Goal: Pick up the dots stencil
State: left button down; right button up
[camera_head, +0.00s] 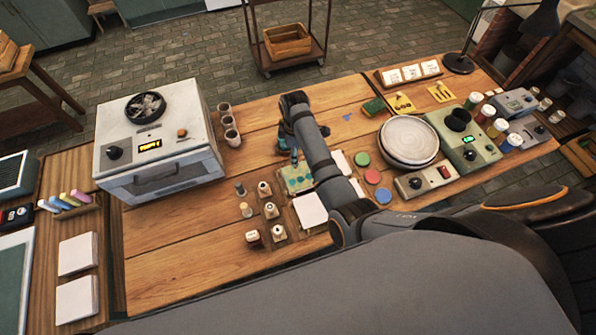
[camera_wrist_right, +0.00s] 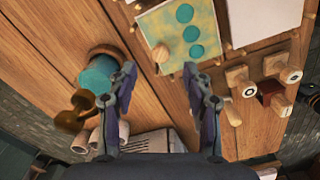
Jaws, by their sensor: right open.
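A pale yellow-green sheet with teal dots (camera_head: 298,178) lies on the wooden table, partly behind my right arm. It also shows at the top of the right wrist view (camera_wrist_right: 205,20), with a round wooden knob (camera_wrist_right: 160,52) at its near edge. My right gripper (camera_head: 292,160) is over the sheet's far-left side. In its own view the right gripper (camera_wrist_right: 160,70) is open, with nothing between the fingertips, which point at that edge. A yellow card with dark dots (camera_head: 403,103) lies at the back right; which is the dots stencil is hard to tell. My left gripper is out of view.
Several wooden-handled stamps (camera_head: 270,210) and a white tile (camera_head: 310,209) are close to the sheet. A teal rounded thing (camera_wrist_right: 98,75) is beside the left finger. Stacked plates (camera_head: 408,140) stand at right, a kiln (camera_head: 160,140) at left.

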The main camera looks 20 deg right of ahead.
aim_at(299, 174)
jog(key=shift+w+f, duration=0.4)
jog(key=shift+f, duration=0.45)
jog(key=shift+s+f+p, duration=0.2)
jog(key=shift+f+p, duration=0.2)
jog(key=shift+f, duration=0.15)
jog(key=f, duration=0.3)
jog(key=shift+s, duration=0.35)
jog(key=shift+f, duration=0.45)
jog(key=shift+w, duration=0.1)
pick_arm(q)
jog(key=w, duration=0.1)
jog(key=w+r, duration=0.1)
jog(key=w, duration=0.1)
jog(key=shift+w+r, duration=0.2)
pick_arm(e)
grip_shut()
pick_arm(q)
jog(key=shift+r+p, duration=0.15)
jog(key=shift+p, duration=0.15)
pick_arm(e)
jog(key=shift+r, duration=0.1)
